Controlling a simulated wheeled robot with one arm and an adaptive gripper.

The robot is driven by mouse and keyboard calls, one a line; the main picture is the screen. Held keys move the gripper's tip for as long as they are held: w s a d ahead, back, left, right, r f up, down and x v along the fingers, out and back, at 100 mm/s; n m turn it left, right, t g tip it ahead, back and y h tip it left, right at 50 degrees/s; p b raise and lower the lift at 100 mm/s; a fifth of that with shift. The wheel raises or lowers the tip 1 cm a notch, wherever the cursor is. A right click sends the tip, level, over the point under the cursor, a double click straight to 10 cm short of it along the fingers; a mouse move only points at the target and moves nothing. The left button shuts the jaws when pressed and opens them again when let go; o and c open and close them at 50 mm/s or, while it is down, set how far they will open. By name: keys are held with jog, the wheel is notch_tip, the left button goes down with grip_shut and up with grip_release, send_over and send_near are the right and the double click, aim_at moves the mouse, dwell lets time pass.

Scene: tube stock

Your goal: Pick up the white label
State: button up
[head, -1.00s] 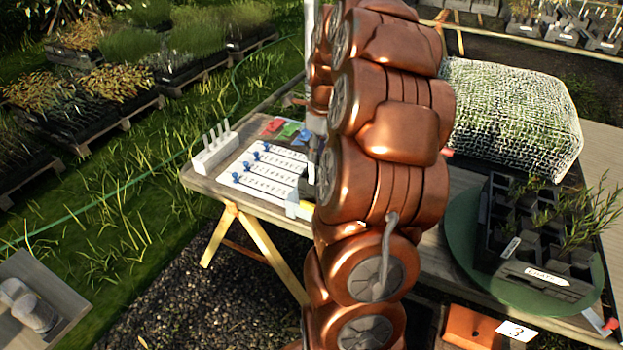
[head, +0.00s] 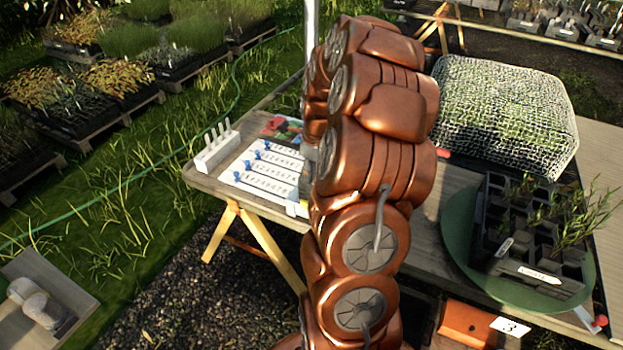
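A white label (head: 540,275) with dark marks lies along the front of the black cell tray (head: 484,232), at the right of the bench. I cannot tell which of these the task means. The tray stands on a round green disc (head: 452,245) and holds some green seedlings. My copper-coloured arm fills the middle of the view and hides part of the bench. My gripper does not show; the arm's far end is hidden behind its own links.
The wooden bench (head: 425,262) also bears a netted block of plants (head: 505,110), a white board with blue pegs (head: 262,170), a white pegged holder (head: 215,150) and coloured cards (head: 281,126). An orange box (head: 465,325) and a white card marked 3 (head: 510,327) are below the front edge.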

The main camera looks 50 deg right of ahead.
grip_shut()
jog(key=shift+r, duration=0.1)
